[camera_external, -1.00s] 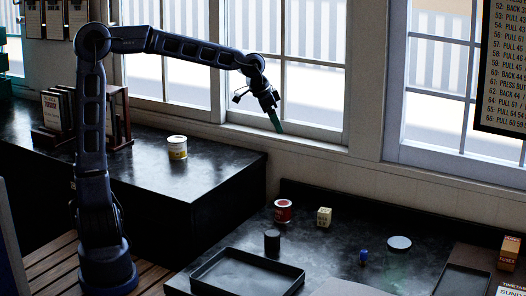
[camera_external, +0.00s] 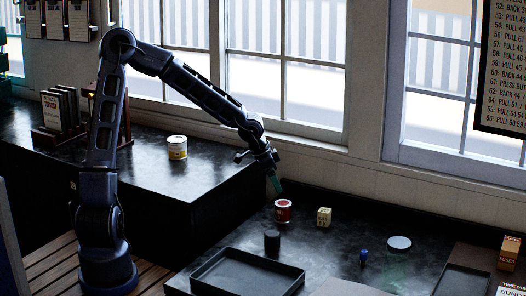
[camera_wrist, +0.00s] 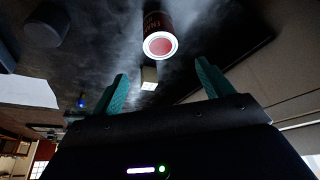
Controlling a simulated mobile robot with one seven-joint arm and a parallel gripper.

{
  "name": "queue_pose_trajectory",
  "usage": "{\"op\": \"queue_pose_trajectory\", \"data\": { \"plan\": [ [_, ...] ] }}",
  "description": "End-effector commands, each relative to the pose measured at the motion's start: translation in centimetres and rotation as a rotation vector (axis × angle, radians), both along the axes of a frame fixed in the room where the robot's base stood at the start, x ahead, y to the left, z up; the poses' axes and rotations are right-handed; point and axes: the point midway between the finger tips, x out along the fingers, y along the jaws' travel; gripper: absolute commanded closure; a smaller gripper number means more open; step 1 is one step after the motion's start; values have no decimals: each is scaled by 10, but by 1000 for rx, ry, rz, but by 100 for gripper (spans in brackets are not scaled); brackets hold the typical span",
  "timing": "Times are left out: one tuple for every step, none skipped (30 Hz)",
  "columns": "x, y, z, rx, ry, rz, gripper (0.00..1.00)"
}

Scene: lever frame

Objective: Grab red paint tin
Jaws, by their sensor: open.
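The red paint tin (camera_external: 283,211) stands upright on the lower dark counter, with a white band and a red top. In the wrist view the tin (camera_wrist: 159,36) shows near the top centre, beyond and between the fingertips. My gripper (camera_external: 275,184) is just above the tin and slightly to its left in the external view, pointing down. Its teal fingers (camera_wrist: 160,80) are spread apart with nothing between them. The gripper is not touching the tin.
A black tray (camera_external: 248,274) lies nearer. A small blue object (camera_external: 363,256) and a pale disc (camera_external: 399,243) are farther right. A yellow-and-white tin (camera_external: 177,148) stands on the higher counter.

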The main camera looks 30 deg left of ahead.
Motion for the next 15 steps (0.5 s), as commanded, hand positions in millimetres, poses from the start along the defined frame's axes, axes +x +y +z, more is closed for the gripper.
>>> {"op": "queue_pose_trajectory", "data": {
  "plan": [
    [0, -1, -8, 0, 0, -2, 21],
    [0, -1, -12, 0, 0, -1, 21],
    [0, -1, -17, 0, 0, -1, 21],
    [0, 0, -19, 0, 0, -1, 21],
    [0, 0, -21, 0, 0, -1, 21],
    [0, -1, -23, -1, -1, 0, 21],
    [1, -1, -25, -1, -1, 0, 21],
    [1, -1, -27, -1, -1, 0, 21],
    [1, -2, -29, -1, -1, -1, 21],
    [2, -2, -31, -1, -1, -1, 21],
    [3, -3, -34, -1, 0, -1, 21],
    [4, -5, -37, 0, 0, -1, 21],
    [4, -6, -40, 0, 0, -1, 21],
    [5, -7, -44, 0, 0, -1, 21],
    [6, -8, -48, 0, 0, -1, 21]
  ]
}}
